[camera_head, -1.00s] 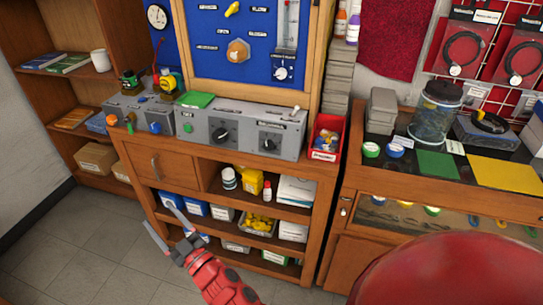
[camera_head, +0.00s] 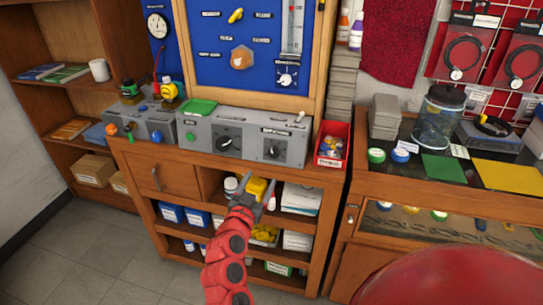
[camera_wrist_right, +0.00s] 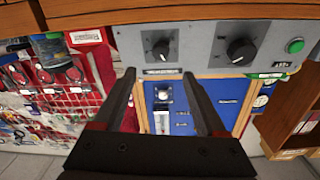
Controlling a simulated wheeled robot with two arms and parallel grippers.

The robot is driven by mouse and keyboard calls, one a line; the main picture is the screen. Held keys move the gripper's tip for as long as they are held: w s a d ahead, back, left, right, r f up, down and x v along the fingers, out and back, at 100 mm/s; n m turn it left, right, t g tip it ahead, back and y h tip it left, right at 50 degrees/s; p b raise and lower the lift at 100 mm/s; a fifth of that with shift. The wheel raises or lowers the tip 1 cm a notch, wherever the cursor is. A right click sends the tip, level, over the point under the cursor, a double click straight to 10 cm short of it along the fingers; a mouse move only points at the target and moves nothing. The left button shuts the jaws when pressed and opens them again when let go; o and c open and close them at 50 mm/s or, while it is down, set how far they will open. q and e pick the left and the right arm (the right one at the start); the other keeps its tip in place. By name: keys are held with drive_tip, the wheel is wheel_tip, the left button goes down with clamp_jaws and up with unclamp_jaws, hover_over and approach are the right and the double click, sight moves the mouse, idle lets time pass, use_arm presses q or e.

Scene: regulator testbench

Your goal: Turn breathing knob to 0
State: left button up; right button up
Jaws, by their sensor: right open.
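The grey control box (camera_head: 245,131) sits on the wooden bench top and carries two black knobs. The left knob (camera_head: 224,143) is larger; the right knob (camera_head: 272,150) is smaller. In the right wrist view, which is upside down, the smaller knob (camera_wrist_right: 160,49) is at left and the larger knob (camera_wrist_right: 240,50) at right. Their labels are too small to read, so I cannot tell which is the breathing knob. My right gripper (camera_head: 254,185) is open and empty, below and in front of the box, touching neither knob. My left gripper is out of view.
A green button (camera_head: 191,136) is on the box's left end. A red bin (camera_head: 331,144) stands right of the box, and a blue panel (camera_head: 215,65) rises behind it. Shelves hold boxes and bottles below the bench top. The space in front of the knobs looks clear.

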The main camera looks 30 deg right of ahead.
sight(272, 156)
drive_tip(key=p+x, duration=0.1)
drive_tip(key=x, duration=0.9)
drive_tip(key=shift+w+d+p, duration=0.2)
drive_tip(key=shift+d+p, duration=0.05)
drive_tip(key=shift+p, duration=0.15)
drive_tip(key=shift+w+d, duration=0.35)
drive_tip(key=shift+d, duration=0.05)
clamp_jaws()
